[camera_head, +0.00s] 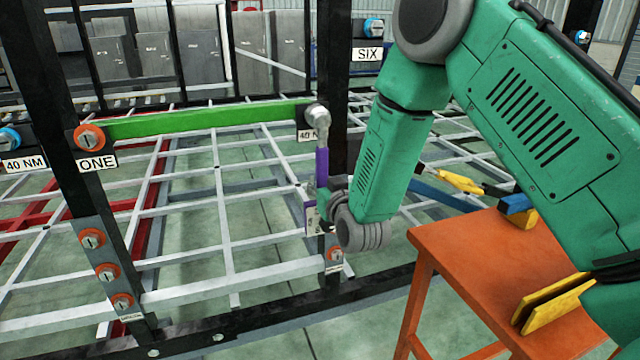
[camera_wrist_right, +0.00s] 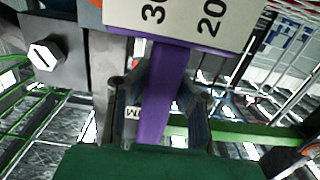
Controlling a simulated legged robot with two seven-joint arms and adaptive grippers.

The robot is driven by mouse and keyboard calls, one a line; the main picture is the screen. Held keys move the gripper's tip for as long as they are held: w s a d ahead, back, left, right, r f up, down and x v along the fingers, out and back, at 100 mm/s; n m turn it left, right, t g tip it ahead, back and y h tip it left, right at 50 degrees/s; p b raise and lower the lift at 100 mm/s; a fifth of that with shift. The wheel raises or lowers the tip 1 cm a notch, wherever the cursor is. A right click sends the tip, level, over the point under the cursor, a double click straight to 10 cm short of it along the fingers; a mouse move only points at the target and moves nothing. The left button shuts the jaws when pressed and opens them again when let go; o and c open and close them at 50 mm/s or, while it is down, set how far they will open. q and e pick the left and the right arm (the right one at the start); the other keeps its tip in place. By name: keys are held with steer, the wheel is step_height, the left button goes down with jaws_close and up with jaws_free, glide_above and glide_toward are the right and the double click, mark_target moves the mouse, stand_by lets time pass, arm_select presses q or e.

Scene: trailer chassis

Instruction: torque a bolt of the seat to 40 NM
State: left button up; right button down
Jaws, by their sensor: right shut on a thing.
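A torque wrench with a purple handle (camera_head: 321,163) and a silver head (camera_head: 317,116) stands nearly upright in the head view. Its head covers the right end of the green bar (camera_head: 205,119), at a partly hidden "40 N" label (camera_head: 307,135); any bolt beneath is hidden. My right gripper (camera_head: 323,194) is shut on the lower handle. In the wrist view the purple handle (camera_wrist_right: 165,95) runs between its fingers (camera_wrist_right: 163,92), below a white plate (camera_wrist_right: 180,20) marked 30 and 20. An orange-ringed bolt (camera_head: 89,137) labelled ONE sits at the bar's left end. My left gripper is not in view.
An orange table (camera_head: 490,255) at the lower right carries yellow-and-black pieces (camera_head: 555,302) and blue-and-yellow tools (camera_head: 455,181). Black posts (camera_head: 75,190) and a white grid frame (camera_head: 222,220) surround the bar. Several orange-ringed bolts (camera_head: 106,271) line the left post. A blue-ringed bolt (camera_head: 373,27) is labelled SIX.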

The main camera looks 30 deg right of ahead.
steer(key=shift+x, duration=0.75)
stand_by(0.4)
steer(key=shift+a+r, duration=0.1)
steer(key=shift+r, duration=0.05)
stand_by(0.6)
steer(key=shift+w+a+r+m, duration=0.1)
steer(key=shift+w+a+m, duration=0.15)
steer(key=shift+a+m, duration=0.75)
steer(key=shift+a, duration=0.15)
steer(key=shift+w+a+r+m+b, duration=0.2)
steer(key=shift+a+m, duration=0.15)
steer(key=shift+a, duration=0.2)
steer(key=shift+w+a+r+m+b, duration=0.1)
steer(key=shift+a+m+b, duration=0.05)
steer(key=shift+a+m, duration=0.3)
steer(key=shift+a, duration=0.2)
steer(key=shift+w+a+r+m+y, duration=0.15)
steer(key=shift+a+r+m, duration=0.05)
steer(key=shift+a+m, duration=0.25)
steer(key=shift+w+a+r+m+y, duration=0.1)
steer(key=shift+a+r+m+y, duration=0.1)
steer(key=shift+a+m, duration=0.2)
steer(key=shift+a, duration=0.15)
